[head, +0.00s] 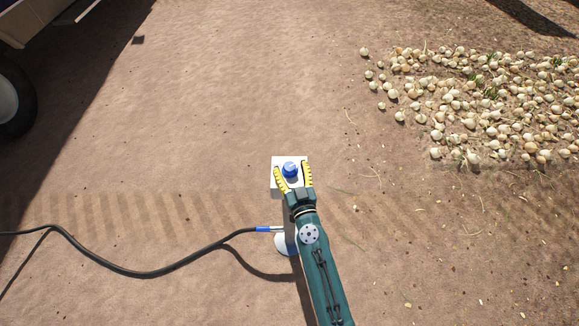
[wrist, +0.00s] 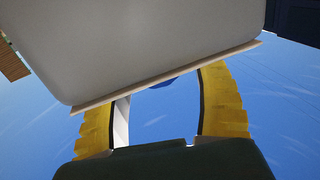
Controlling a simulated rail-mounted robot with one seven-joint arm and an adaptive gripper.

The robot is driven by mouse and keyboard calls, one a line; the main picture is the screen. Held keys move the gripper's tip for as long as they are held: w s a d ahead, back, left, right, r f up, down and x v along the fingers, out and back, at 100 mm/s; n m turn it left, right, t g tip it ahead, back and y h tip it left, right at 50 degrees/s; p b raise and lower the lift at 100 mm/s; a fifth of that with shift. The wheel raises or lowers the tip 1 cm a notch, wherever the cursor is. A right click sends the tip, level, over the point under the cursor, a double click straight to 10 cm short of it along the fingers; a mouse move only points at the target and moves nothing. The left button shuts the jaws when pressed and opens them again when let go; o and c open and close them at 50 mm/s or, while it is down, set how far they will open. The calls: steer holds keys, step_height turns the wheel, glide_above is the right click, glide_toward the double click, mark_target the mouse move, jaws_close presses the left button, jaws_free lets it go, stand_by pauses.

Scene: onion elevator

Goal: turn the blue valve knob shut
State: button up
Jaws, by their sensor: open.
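The blue valve knob (head: 290,169) sits on top of a white box (head: 278,161) on a post in the head view. My gripper (head: 292,168) is open, with one yellow finger to the left of the knob and the other to its right. From this angle I cannot tell whether either finger touches it. In the wrist view, a grey slab fills the top and hides the fingertips. A small dark blue piece, likely the knob (wrist: 172,84), shows under the slab's edge, between the yellow fingers.
A black hose (head: 150,273) with a blue and silver end (head: 266,229) joins the post low on its left. The post's round white foot (head: 284,245) is partly behind my arm. Onions (head: 490,110) lie at the right. A wheel (head: 12,100) stands at far left. Bare soil lies between.

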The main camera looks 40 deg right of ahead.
steer(key=shift+w+d, duration=0.3)
steer(key=shift+w, duration=0.25)
steer(key=shift+f, duration=0.1)
steer(key=c, duration=1.2)
steer(key=shift+f+b, duration=0.1)
steer(key=shift+b, duration=0.35)
